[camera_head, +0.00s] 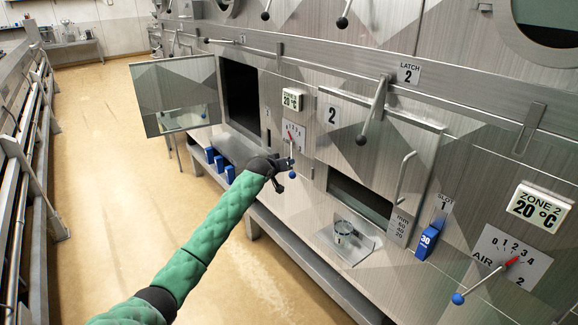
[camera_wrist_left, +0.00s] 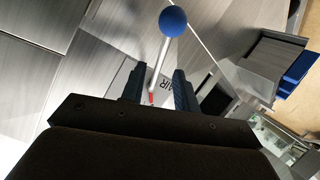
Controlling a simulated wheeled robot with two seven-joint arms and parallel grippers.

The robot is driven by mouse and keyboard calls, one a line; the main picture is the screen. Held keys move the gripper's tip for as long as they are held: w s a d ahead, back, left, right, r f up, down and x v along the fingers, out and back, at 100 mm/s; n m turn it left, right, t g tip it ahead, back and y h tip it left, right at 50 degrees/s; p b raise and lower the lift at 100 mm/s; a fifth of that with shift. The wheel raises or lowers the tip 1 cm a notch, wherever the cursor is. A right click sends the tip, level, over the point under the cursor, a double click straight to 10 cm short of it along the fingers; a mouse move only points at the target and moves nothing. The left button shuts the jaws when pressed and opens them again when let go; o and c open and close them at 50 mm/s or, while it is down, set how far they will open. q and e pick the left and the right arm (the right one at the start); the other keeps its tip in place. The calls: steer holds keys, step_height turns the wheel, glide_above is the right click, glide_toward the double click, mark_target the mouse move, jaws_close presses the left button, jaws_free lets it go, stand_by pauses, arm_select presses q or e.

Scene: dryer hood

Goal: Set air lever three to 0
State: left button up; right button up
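The farther air dial (camera_head: 293,135) is a pale plate with a lever ending in a blue ball (camera_head: 292,174); its number is hidden or too small to read. My left gripper (camera_head: 285,163) is at this lever. In the left wrist view, the lever's pale rod (camera_wrist_left: 159,60) runs between the two dark fingers of my left gripper (camera_wrist_left: 155,82), with gaps beside it. The fingers are open around the rod. The blue ball (camera_wrist_left: 173,21) stands out beyond the fingertips. Part of an AIR label shows behind. My right gripper is not in view.
A nearer dial marked AIR 2 (camera_head: 511,257) has its own blue-ball lever (camera_head: 458,298) and red pointer. An open metal door (camera_head: 175,95) stands beyond my gripper. Blue blocks (camera_head: 220,164) sit below it. A latch handle (camera_head: 375,110) hangs nearby. The floor at left is clear.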

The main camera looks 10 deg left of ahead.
arm_select(q)
steer(key=shift+v, duration=0.85)
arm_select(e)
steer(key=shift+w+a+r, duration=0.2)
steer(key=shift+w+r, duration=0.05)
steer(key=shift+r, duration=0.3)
